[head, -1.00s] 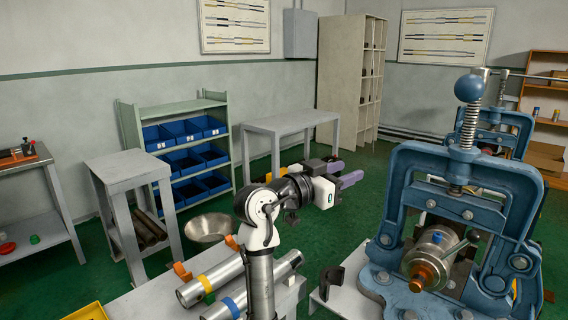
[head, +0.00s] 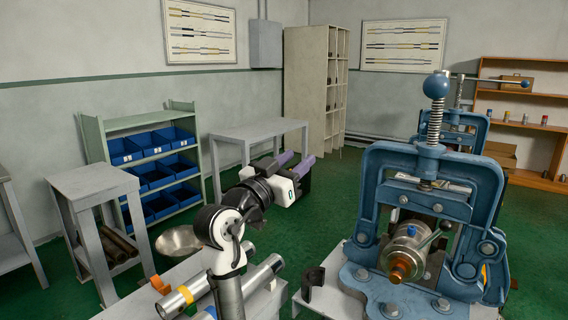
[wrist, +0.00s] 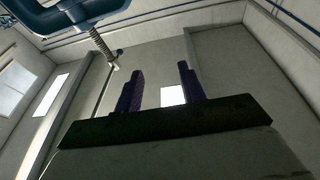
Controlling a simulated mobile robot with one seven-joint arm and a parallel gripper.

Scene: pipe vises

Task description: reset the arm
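My gripper (head: 294,166) is in the middle of the head view, raised above the grey bench with the pipes and left of the blue vise. Its two purple fingers point up and to the right. In the wrist view my gripper (wrist: 158,90) shows both fingers apart with nothing between them. The wrist view looks up at the walls and ceiling, with part of a blue vise frame at the top left. My arm bends at a white and black joint above the bench.
A blue pipe vise (head: 432,215) holding a metal cylinder (head: 405,250) stands close on the right. Metal pipes (head: 262,270) lie on the bench under my arm. A blue-bin shelf (head: 123,122), a grey table (head: 258,129) and a metal bowl (head: 178,240) stand behind.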

